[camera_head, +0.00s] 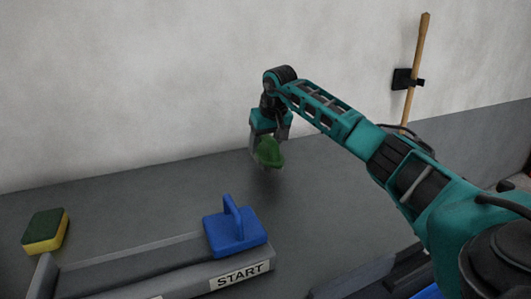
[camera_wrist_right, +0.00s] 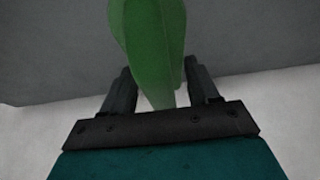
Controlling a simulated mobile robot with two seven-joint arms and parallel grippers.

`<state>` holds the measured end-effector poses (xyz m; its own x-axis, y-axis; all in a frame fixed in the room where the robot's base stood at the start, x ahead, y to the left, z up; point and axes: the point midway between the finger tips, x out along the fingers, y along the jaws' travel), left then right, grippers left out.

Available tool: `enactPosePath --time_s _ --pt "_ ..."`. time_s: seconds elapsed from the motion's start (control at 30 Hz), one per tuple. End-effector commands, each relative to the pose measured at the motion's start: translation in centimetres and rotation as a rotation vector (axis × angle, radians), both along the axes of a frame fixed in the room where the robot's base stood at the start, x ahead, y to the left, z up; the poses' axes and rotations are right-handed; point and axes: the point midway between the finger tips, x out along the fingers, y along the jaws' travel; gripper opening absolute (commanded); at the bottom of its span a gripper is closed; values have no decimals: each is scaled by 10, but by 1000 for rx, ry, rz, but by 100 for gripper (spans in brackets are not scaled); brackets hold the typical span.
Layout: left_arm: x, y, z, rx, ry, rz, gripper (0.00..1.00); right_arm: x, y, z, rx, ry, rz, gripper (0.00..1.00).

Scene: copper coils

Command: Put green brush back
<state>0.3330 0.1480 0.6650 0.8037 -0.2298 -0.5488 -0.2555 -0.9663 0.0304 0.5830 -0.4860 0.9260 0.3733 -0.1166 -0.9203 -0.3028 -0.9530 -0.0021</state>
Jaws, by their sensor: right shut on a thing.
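The green brush (camera_head: 269,152) hangs under my right gripper (camera_head: 270,138) in the head view, above the dark table. In the right wrist view the green brush (camera_wrist_right: 150,45) lies between the two fingers of my right gripper (camera_wrist_right: 158,85), which is shut on it. Its lower side and any bristles are hard to make out. I cannot tell for sure whether it touches the table. My left gripper is not in view.
A blue block with a handle (camera_head: 235,230) sits on a grey tray (camera_head: 130,262) marked START. A green and yellow sponge (camera_head: 45,231) lies at the left. A wooden stick (camera_head: 417,60) is in a black wall holder (camera_head: 403,79). The table (camera_head: 330,200) is clear around the brush.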

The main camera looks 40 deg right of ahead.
Motion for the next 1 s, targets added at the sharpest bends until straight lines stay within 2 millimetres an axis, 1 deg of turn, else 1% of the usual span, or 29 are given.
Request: enactPosePath --time_s 0.03,0.13,0.47,0.5,0.73,1.0 --pt "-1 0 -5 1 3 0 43 0 1 -12 1 3 1 27" --pt "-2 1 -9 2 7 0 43 0 0 -23 0 1 1 27" --pt "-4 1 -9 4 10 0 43 0 0 -25 -1 0 1 27" --pt "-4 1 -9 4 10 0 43 0 0 -25 -1 1 1 63" --pt "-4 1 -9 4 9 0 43 0 0 -25 -1 0 1 85" --pt "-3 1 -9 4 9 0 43 0 0 -23 0 0 0 85"
